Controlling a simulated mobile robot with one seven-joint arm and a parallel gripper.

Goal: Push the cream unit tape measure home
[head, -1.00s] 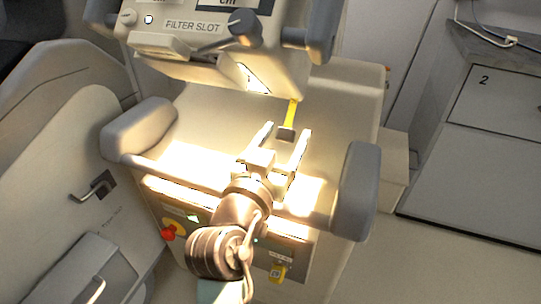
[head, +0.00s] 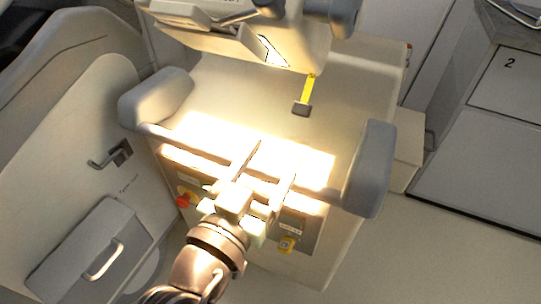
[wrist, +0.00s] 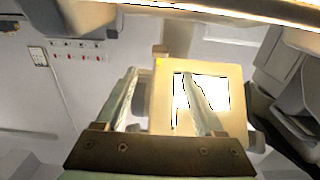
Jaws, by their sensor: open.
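The cream unit (head: 235,42) hangs over the cart at the top of the head view. A yellow tape measure (head: 308,88) sticks out of its lower edge, with a dark grey end block (head: 302,109) on its tip. My gripper (head: 274,163) is open and empty, below and left of the end block in the picture, with a clear gap between them. In the wrist view both fingers (wrist: 160,80) stand apart in front of a bright cream box shape.
The cart's grey padded corners (head: 370,168) and (head: 155,95) flank the cream top. A red knob (head: 184,201) and a yellow tag (head: 287,243) are on its front panel. A cabinet marked 2 (head: 508,85) stands at right. Open floor lies lower right.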

